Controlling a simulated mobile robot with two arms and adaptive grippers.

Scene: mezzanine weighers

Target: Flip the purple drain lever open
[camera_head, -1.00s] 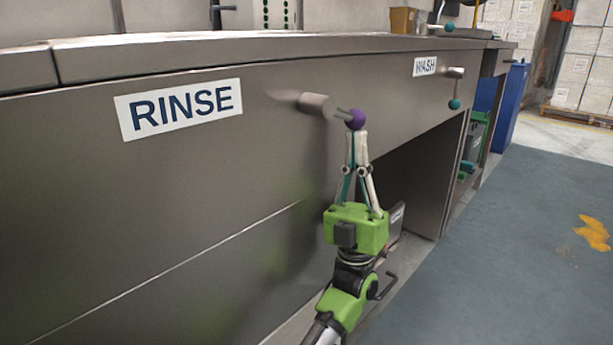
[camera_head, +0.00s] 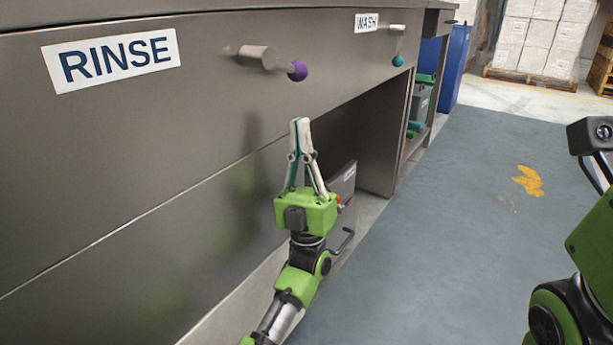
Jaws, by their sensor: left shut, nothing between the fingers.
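The purple drain lever (camera_head: 298,71) is a thin rod with a purple ball. It sticks out from a grey cylindrical hub (camera_head: 257,57) on the steel front, right of the RINSE label (camera_head: 117,60). The rod points right and slightly down in the picture. My left gripper (camera_head: 300,123) is shut and empty. Its fingertips point up, below the purple ball, with a clear gap between them. My right arm shows at the right edge, but I do not see its fingers.
A lever with a teal ball (camera_head: 398,61) hangs down by the WASH label (camera_head: 367,22). Under the counter is an open bay with a grey panel (camera_head: 343,182). A blue bin (camera_head: 455,62) and stacked white boxes (camera_head: 530,40) stand farther back. The floor (camera_head: 450,210) is clear at right.

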